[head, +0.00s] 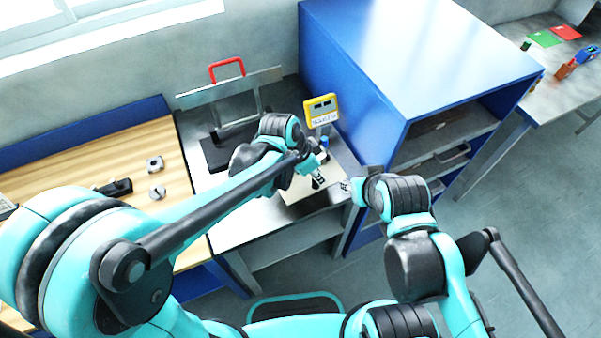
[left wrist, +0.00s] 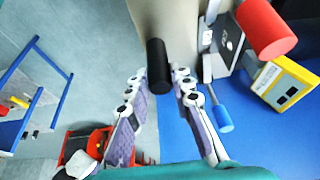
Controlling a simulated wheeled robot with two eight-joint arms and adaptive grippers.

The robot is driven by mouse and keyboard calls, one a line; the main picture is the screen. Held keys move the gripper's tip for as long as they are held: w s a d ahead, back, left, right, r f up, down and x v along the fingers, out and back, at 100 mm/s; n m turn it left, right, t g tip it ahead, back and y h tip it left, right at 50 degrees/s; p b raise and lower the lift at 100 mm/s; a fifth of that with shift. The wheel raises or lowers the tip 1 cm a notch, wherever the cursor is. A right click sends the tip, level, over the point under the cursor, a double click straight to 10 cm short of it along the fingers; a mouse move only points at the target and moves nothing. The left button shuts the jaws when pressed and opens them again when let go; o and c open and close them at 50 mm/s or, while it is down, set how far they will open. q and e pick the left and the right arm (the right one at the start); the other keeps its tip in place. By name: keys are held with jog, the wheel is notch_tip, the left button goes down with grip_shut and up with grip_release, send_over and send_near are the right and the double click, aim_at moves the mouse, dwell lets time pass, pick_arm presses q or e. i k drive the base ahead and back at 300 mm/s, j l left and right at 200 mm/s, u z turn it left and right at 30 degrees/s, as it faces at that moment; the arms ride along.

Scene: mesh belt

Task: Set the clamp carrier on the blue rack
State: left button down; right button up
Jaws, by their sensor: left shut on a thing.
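My left gripper (head: 318,180) is low over a pale plate (head: 298,190) on the grey bench. In the left wrist view its two fingers (left wrist: 165,115) stand on either side of a black cylindrical grip (left wrist: 158,66). It is shut on this grip, which I take to be the clamp carrier's handle; the rest of the carrier is hard to make out. A blue-tipped rod (left wrist: 222,118) is beside the right finger. My right gripper (head: 350,187) is near the bench's right edge, its fingers too small to read. The large blue rack (head: 375,110) with open shelves stands right of the bench.
A yellow display (head: 321,110) stands behind the plate, close to the rack. A black stand with a red handle (head: 227,69) is at the back left of the bench. Small metal parts (head: 155,163) lie on the wooden table at left. Open floor (head: 500,210) lies at right.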

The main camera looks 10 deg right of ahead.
aim_at(449, 58)
jog(key=k+l, duration=0.25)
jog(key=k, duration=0.25)
jog(key=k+l, duration=0.2)
jog(key=k, duration=0.25)
